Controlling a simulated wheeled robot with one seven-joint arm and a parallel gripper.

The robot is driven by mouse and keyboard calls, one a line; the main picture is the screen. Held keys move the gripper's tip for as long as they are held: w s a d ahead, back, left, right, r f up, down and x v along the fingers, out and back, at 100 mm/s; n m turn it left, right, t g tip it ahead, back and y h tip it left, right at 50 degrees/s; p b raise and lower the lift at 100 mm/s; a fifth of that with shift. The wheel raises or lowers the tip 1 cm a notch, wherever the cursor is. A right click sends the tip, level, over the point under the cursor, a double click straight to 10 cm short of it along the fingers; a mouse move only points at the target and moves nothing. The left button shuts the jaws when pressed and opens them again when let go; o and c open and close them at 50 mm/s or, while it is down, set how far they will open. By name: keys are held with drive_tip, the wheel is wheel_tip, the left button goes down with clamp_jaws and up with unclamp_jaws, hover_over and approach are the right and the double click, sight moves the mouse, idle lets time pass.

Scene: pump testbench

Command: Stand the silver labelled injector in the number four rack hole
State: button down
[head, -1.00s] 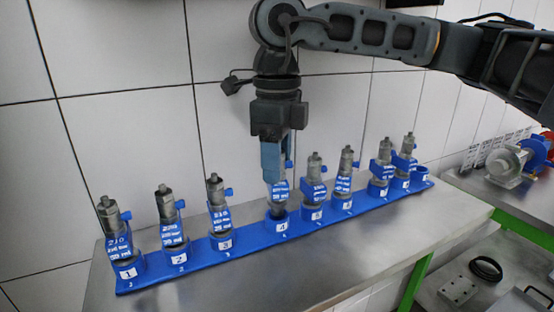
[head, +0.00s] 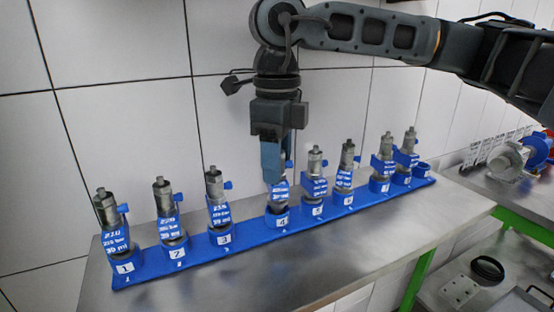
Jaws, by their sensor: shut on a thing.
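The silver injector (head: 280,192) with a blue label stands upright at the number four hole of the blue rack (head: 250,239). Its lower end is in or right at the holder marked 4 (head: 282,222); how deep it sits I cannot tell. My gripper (head: 273,176) points down from above and is shut on the injector's upper part, hiding its top. A blue side fitting shows just right of the fingers.
Similar injectors stand in holes 1 (head: 108,211), 2 (head: 164,198) and 3 (head: 215,187) to the left, and several more to the right. The metal bench (head: 330,262) is clear in front. A tiled wall is close behind.

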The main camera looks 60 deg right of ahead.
drive_tip(key=shift+f+b, duration=0.8)
drive_tip(key=shift+b, duration=0.15)
idle(0.4)
drive_tip(key=shift+c, duration=2.4)
unclamp_jaws()
drive_tip(key=shift+r, duration=3.95)
